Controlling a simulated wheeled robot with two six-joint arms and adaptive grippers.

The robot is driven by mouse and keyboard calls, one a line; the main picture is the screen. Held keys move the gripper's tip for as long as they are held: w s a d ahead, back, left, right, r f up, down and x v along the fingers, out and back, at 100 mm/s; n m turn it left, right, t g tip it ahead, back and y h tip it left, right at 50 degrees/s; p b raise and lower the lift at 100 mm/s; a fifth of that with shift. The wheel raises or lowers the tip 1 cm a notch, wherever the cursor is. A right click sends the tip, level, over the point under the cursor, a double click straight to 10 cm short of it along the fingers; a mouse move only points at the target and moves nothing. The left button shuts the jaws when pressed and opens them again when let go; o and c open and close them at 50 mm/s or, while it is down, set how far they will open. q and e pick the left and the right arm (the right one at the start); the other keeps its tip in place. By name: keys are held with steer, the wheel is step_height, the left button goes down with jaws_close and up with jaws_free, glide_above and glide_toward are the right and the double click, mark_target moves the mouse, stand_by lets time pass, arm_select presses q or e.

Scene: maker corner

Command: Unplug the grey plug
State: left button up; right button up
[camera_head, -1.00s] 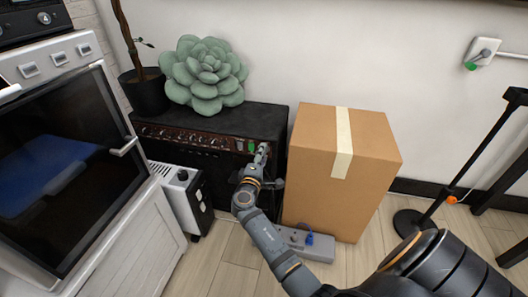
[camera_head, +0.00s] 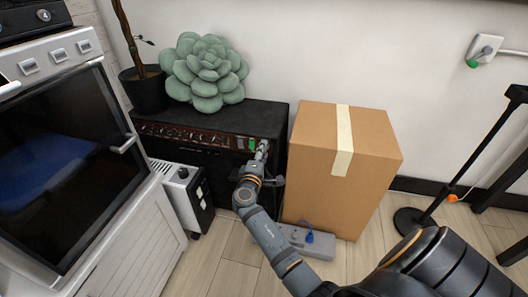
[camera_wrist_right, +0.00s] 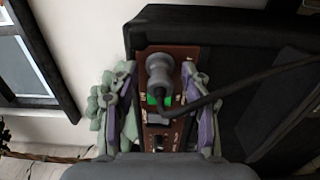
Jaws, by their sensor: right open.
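The grey plug (camera_wrist_right: 161,75) sits on the brown control panel (camera_wrist_right: 187,50) of a black amplifier, and a dark cable runs from it to the right. My right gripper (camera_wrist_right: 158,82) is open, with one finger on each side of the plug in the right wrist view. I cannot tell whether the fingers touch it. A bright green patch (camera_wrist_right: 152,100) shows beside the plug. In the head view my right gripper (camera_head: 262,152) is at the right end of the amplifier's panel (camera_head: 185,138) and largely hides the plug. My left gripper is not in view.
A cardboard box (camera_head: 365,165) stands close to the right of my right gripper. A power strip with a blue plug (camera_head: 310,238) lies on the floor. A white heater (camera_head: 180,195) and an oven (camera_head: 70,150) stand left. A succulent (camera_head: 205,75) sits on the amplifier.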

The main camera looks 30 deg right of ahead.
stand_by(0.3)
jaws_close()
stand_by(0.3)
steer(key=v, duration=0.6)
stand_by(1.0)
